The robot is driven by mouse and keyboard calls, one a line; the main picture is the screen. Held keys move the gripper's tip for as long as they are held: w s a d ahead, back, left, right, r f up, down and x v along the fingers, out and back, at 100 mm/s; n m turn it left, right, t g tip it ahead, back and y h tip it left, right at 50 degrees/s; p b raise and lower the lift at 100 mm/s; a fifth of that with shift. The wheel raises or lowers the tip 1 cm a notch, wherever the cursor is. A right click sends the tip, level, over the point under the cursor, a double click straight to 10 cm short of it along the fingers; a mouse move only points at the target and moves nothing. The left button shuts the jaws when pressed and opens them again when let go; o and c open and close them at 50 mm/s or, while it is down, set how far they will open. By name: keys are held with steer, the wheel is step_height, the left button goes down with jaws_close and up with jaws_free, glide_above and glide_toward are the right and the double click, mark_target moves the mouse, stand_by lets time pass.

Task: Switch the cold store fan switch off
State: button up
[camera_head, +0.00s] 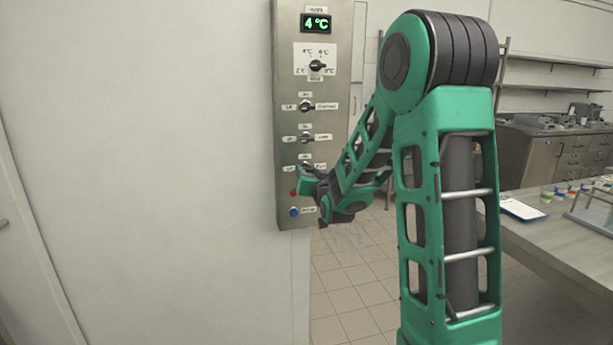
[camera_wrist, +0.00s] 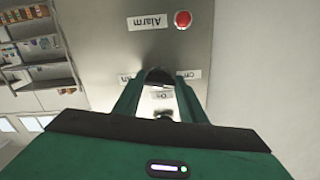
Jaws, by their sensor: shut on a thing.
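The steel control panel (camera_head: 287,140) hangs on a pale wall, with a green 4 °C display (camera_head: 317,23) at its top. My gripper (camera_head: 306,174) is at the lowest of the labelled switches, the fan switch, just above the red alarm lamp (camera_head: 293,193).
Above on the panel are a temperature dial (camera_head: 317,66), a compressor switch (camera_head: 305,107) and a lamp switch (camera_head: 305,138). A blue defrost button (camera_head: 294,211) sits close below my gripper. A table (camera_head: 560,238) with a clipboard and coloured cups stands at right.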

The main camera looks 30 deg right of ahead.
steer(key=shift+n, duration=1.2)
steer(key=shift+a, duration=0.1)
steer(key=o, duration=1.1)
steer(key=shift+c, duration=0.2)
steer(key=shift+s, duration=0.1)
steer(key=v, duration=1)
steer(key=shift+s+a, duration=0.15)
steer(key=shift+s, duration=0.05)
